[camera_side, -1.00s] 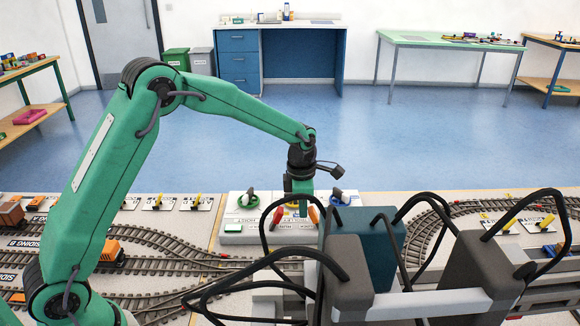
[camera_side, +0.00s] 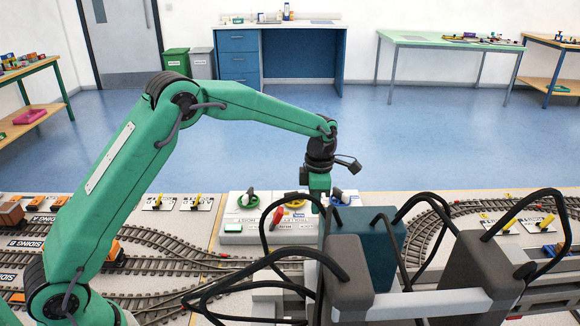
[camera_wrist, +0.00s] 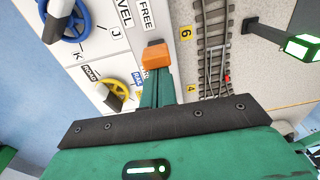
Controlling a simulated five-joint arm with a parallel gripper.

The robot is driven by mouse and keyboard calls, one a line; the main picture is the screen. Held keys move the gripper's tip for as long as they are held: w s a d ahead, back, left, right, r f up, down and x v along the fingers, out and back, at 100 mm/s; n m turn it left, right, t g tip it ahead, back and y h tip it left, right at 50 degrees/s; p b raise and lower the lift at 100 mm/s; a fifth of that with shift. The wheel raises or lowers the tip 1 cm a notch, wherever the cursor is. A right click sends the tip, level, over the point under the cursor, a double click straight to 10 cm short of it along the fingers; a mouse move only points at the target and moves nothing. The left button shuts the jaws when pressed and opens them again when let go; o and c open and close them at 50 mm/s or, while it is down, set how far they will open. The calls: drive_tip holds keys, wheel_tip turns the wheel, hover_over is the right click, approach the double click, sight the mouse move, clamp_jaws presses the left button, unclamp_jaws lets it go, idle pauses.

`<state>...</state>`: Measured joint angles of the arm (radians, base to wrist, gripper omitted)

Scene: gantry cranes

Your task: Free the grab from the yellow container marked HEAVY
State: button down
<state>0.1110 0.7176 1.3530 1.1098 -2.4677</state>
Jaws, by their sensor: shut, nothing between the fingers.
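My gripper (camera_side: 320,199) is shut and empty, pointing down over the right part of the white control panel (camera_side: 243,227). Its green fingers (camera_wrist: 157,88) show in the wrist view with an orange block (camera_wrist: 155,56) at their tip, beside the word FREE. I cannot tell whether the block is a handle or part of the fingers. In the wrist view a blue wheel (camera_wrist: 66,20) is at upper left and a yellow wheel (camera_wrist: 118,96) is left of the fingers. A red handle (camera_side: 278,217) stands left of my gripper in the side view. I cannot make out the yellow container or the grab.
Grey crane blocks (camera_side: 345,280) with black cables and a blue-grey block (camera_side: 366,238) stand in front and hide part of the panel. Model tracks (camera_side: 150,285) with orange wagons lie to the left. More track (camera_wrist: 213,50) runs beside the panel in the wrist view.

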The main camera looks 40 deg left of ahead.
drive_tip(key=shift+w+d, duration=0.4)
drive_tip(key=shift+d, duration=0.05)
drive_tip(key=shift+r, duration=0.3)
drive_tip(key=shift+r, duration=0.55)
drive_tip(key=shift+r, duration=0.15)
drive_tip(key=w+d+r, duration=0.4)
drive_tip(key=r, duration=0.3)
drive_tip(key=shift+w+d, duration=0.4)
idle(0.5)
idle(0.6)
